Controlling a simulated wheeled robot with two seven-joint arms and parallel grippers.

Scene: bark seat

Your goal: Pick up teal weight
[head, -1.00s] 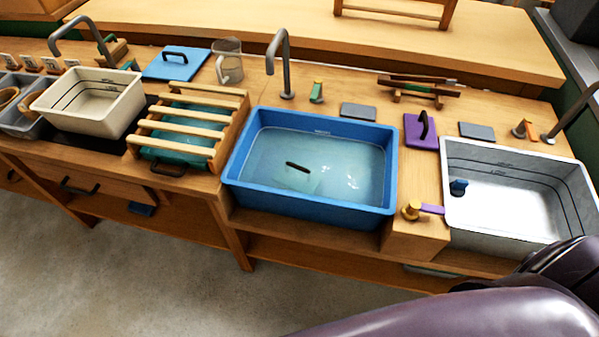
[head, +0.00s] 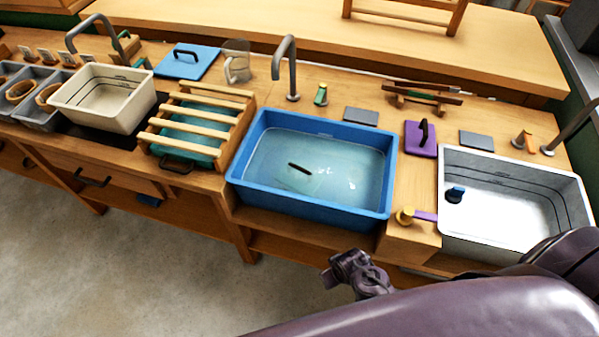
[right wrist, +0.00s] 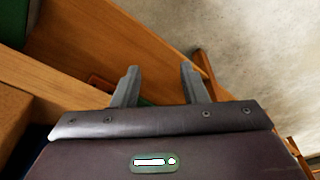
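A dark bar handle (head: 300,168) shows in the water of the blue basin (head: 312,206), at the middle of the head view. A faint teal patch lies around it, the likely teal weight, but its outline is blurred by the water. My right gripper (head: 340,270) is low in front of the counter, below and apart from the blue basin. In the right wrist view its two fingers (right wrist: 160,85) are spread with nothing between them. My left gripper is out of view.
A slatted wooden rack (head: 197,121) stands left of the blue basin. A faucet (head: 291,70) rises behind. Floor lies open in front.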

